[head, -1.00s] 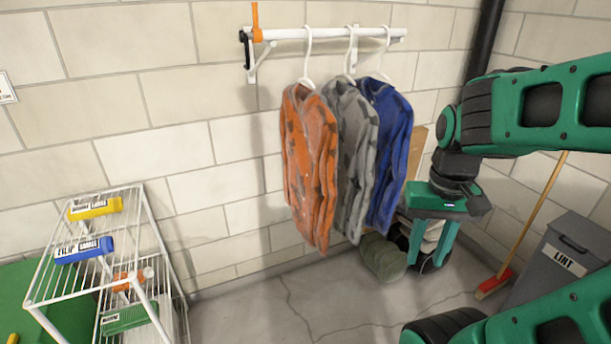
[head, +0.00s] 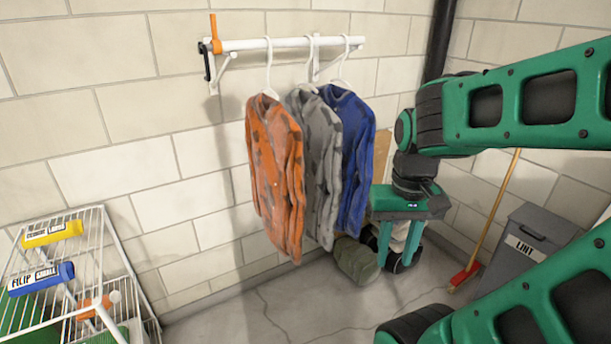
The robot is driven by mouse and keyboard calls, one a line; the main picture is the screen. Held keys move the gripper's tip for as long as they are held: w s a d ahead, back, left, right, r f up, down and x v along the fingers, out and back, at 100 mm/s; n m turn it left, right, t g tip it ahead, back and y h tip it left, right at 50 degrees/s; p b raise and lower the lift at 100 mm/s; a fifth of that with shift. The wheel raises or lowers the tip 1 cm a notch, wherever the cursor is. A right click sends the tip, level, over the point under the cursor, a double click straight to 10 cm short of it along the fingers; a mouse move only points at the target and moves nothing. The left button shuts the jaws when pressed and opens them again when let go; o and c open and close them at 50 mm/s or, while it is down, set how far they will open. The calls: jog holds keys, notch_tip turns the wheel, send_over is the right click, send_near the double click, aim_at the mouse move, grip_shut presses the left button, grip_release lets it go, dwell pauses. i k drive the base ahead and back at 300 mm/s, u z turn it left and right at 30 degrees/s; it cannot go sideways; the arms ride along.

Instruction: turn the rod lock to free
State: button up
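The rod lock (head: 215,35) is an orange lever with an orange collar at the left end of the white hanging rod (head: 250,44). The lever points straight up above the rod. Three garments hang from the rod on white hangers: an orange jacket (head: 275,175), a grey one (head: 318,160) and a blue one (head: 348,150). My gripper (head: 398,262) points down, right of the blue garment and well below the rod. Its two green fingers are apart, and I see nothing held between them. It is far from the lock.
A white wire rack (head: 115,250) with yellow (head: 52,233) and blue (head: 40,279) labelled rolls stands at lower left. A grey bin (head: 525,250) and red-headed broom (head: 465,275) stand at right. Dark rounded items (head: 356,262) lie below the garments. The wall above the rack is clear.

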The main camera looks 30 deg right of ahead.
aim_at(216, 48)
jog(key=z, duration=0.05)
jog(key=i, duration=0.55)
jog(key=u, duration=0.7)
jog(key=k, duration=1.05)
jog(key=z, duration=0.3)
jog(key=i, duration=1)
jog(key=u, duration=0.05)
